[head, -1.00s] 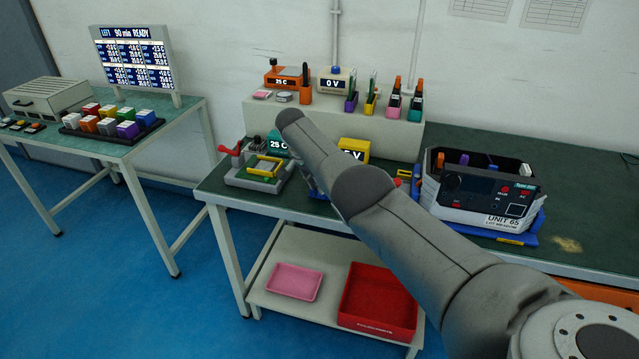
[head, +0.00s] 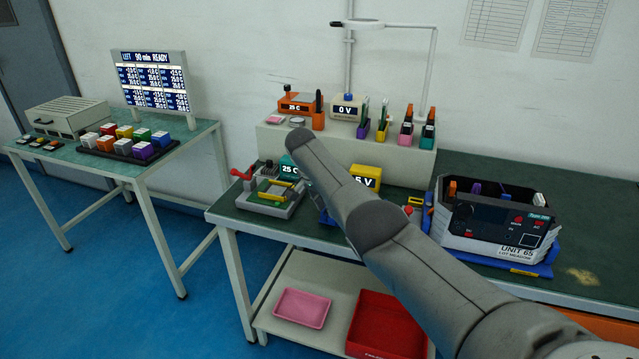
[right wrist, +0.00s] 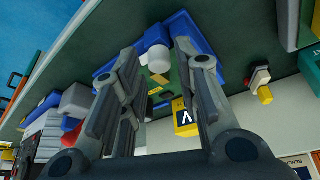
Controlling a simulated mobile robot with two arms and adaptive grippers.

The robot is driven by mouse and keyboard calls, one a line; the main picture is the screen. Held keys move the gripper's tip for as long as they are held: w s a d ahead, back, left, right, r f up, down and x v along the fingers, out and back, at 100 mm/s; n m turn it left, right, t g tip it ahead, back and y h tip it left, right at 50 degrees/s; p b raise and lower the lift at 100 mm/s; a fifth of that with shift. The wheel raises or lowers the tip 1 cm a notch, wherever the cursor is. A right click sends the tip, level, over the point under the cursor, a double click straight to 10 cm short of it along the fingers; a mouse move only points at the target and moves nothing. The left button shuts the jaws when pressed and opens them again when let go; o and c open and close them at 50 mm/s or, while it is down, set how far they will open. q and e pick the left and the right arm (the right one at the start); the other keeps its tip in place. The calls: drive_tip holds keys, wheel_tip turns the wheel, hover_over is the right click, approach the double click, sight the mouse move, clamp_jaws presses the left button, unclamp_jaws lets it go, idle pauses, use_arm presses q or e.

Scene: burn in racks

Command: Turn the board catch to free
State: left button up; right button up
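In the right wrist view, a blue fixture (right wrist: 205,48) holds a green board (right wrist: 175,78) with small yellow parts. A white round knob (right wrist: 158,58) stands at its edge and may be the board catch; its turned position is not clear. My right gripper (right wrist: 158,50) is open, with one finger on each side of the knob; contact cannot be made out. In the head view my right arm hides the gripper and most of this fixture. A grey fixture (head: 262,208) with a red handle (head: 243,175) stands at the bench's left end. My left gripper is not in view.
The yellow meter (head: 366,176) and a teal display (head: 290,168) stand close to my arm. A crate-like unit (head: 490,225) sits on a blue base to the right. A raised shelf (head: 400,158) runs behind. Red (head: 385,325) and pink (head: 302,307) trays lie below.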

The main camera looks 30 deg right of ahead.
drive_tip(key=v, duration=1)
drive_tip(key=shift+r, duration=0.1)
